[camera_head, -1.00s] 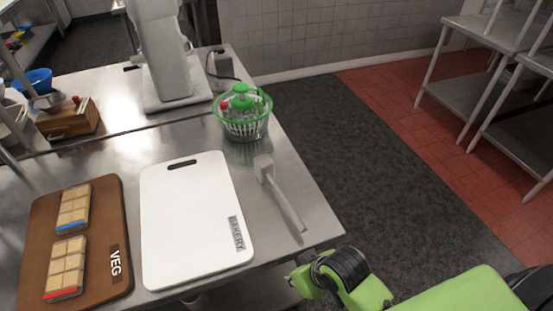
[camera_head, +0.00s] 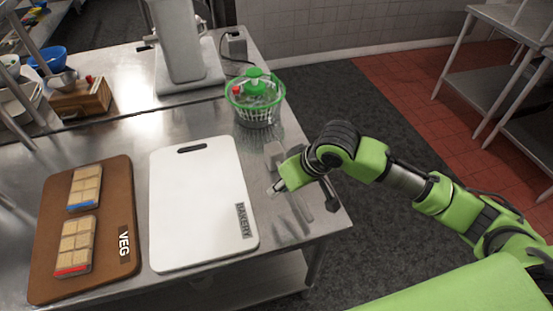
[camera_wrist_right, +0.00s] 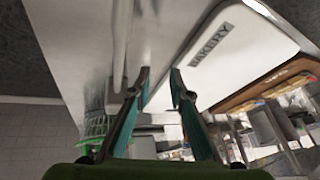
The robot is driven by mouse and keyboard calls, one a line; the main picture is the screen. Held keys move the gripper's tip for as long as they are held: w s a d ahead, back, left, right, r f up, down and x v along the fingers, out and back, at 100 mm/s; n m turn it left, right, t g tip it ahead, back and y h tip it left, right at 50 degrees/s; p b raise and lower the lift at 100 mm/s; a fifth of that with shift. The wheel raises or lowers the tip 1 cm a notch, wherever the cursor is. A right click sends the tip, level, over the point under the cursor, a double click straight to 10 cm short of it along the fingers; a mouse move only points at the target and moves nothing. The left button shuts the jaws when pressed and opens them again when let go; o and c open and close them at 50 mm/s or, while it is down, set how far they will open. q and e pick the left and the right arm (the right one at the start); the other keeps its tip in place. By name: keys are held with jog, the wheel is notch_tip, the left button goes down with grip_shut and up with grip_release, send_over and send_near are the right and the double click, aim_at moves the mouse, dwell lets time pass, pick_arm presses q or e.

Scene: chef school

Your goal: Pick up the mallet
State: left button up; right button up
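The pale grey mallet lies on the steel table right of the white board; its head (camera_head: 273,151) shows above my right gripper (camera_head: 276,188), which hides part of the handle. The handle's lower end (camera_head: 304,207) shows below the arm. In the right wrist view the mallet's handle (camera_wrist_right: 121,40) runs down from the top edge, just left of the fingertips. My right gripper (camera_wrist_right: 159,74) is open there, with nothing visible between its two fingers. I cannot tell its exact height above the table. My left gripper is in neither view.
The white BAKERY board (camera_head: 200,220) lies left of the mallet. The brown VEG board (camera_head: 112,215) with pale blocks is farther left. A green salad spinner (camera_head: 255,100) stands just beyond the mallet head. A grey stand mixer (camera_head: 182,50) is at the back. The table's edge is close on the right.

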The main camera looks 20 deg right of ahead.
aim_at(274, 153)
jog(key=w+d+r+m, duration=0.3)
jog(key=w+d+r, duration=0.2)
jog(key=d, duration=0.2)
jog(key=shift+h, duration=0.4)
jog(key=p+x, duration=0.1)
jog(key=x, duration=0.6)
jog(key=shift+w+f+p, duration=0.15)
jog(key=shift+f+p, duration=0.2)
jog(key=shift+w+a+f+p, duration=0.2)
jog(key=shift+f+p, duration=0.1)
jog(key=shift+f, duration=0.05)
jog(key=p+x, duration=0.1)
jog(key=x, duration=0.3)
jog(key=shift+w+a+p, duration=0.2)
jog(key=shift+w+p, duration=0.05)
jog(key=shift+p, duration=0.1)
jog(key=shift+f, duration=0.3)
grip_shut()
jog(key=shift+w+r, duration=0.1)
